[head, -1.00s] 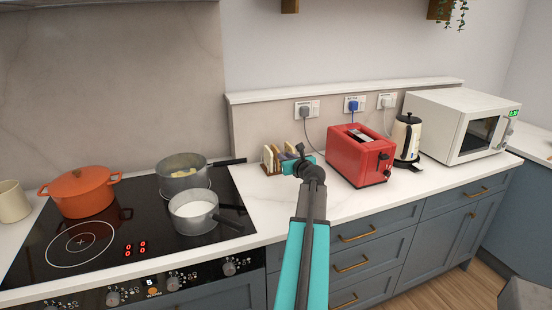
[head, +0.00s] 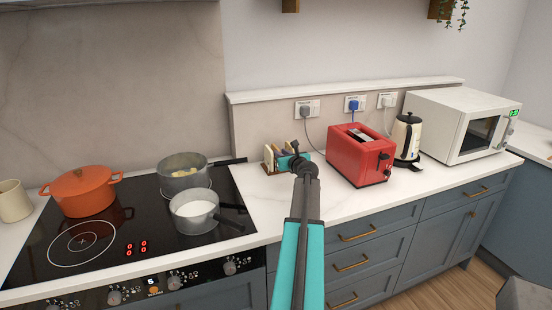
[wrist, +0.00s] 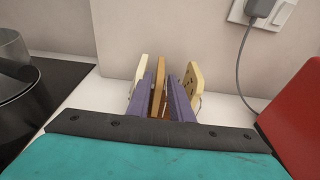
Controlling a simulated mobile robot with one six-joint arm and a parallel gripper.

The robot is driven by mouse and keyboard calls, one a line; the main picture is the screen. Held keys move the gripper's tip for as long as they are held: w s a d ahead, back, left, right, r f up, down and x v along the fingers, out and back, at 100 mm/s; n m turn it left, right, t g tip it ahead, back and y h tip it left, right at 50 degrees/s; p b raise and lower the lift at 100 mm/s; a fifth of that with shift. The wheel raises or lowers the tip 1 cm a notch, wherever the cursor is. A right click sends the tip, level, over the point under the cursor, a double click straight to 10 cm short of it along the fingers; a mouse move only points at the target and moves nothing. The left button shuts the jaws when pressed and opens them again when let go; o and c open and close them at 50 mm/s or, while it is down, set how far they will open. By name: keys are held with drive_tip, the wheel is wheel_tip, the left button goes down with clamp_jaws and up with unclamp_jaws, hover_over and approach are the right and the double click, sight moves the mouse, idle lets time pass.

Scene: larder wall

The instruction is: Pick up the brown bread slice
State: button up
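The brown bread slice (wrist: 159,80) stands upright in a small rack, between a pale slice (wrist: 140,72) on its left and a yellowish slice with dark spots (wrist: 191,82) on its right. My gripper (wrist: 158,92) is open, with its two purple fingers on either side of the brown slice and small gaps showing. In the head view, my gripper (head: 291,160) is at the rack (head: 268,163) and hides much of it. The lower part of the brown slice is partly hidden between the fingers.
The red toaster (head: 358,158) stands close to the right of the rack. A hob with a pan of white contents (head: 193,212), another pan (head: 183,175) and an orange pot (head: 82,192) is to the left. The wall (wrist: 200,35) is close behind the rack.

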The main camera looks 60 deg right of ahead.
sight(277, 149)
drive_tip(key=shift+r+p+x, duration=0.15)
drive_tip(key=shift+p+x, duration=0.1)
drive_tip(key=shift+x, duration=0.4)
drive_tip(key=shift+r+p+x, duration=0.1)
drive_tip(key=shift+p+x, duration=0.1)
drive_tip(key=shift+x, duration=1.75)
drive_tip(key=shift+f, duration=0.1)
clamp_jaws()
